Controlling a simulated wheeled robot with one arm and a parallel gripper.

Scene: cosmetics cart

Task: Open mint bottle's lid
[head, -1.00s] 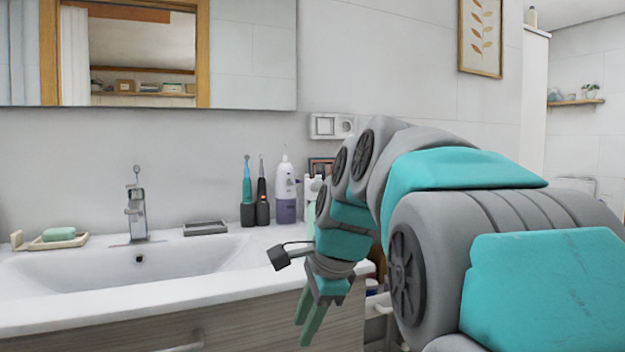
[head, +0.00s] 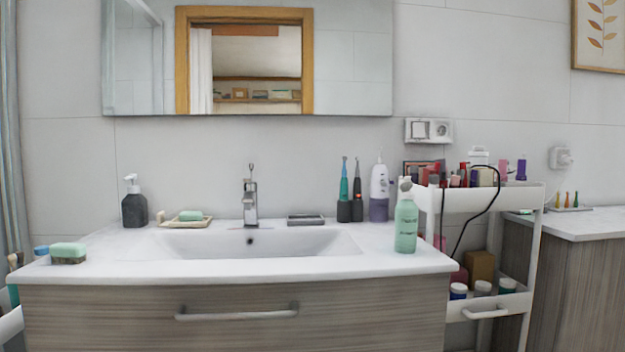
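A mint-green bottle (head: 406,226) stands upright at the right end of the white sink counter (head: 130,268) in the head view. Its upper part is pale and a small grey top sits on it; I cannot tell whether this lid is open or shut. Nothing holds the bottle. My gripper and arm are not in view.
A white cart (head: 538,235) with cosmetics stands right of the counter, a dark cable (head: 445,215) hanging over it. A purple-and-white bottle (head: 379,195) and two toothbrushes (head: 350,190) stand behind the mint bottle. A dark soap dispenser (head: 134,205) is at left. The counter's front middle is clear.

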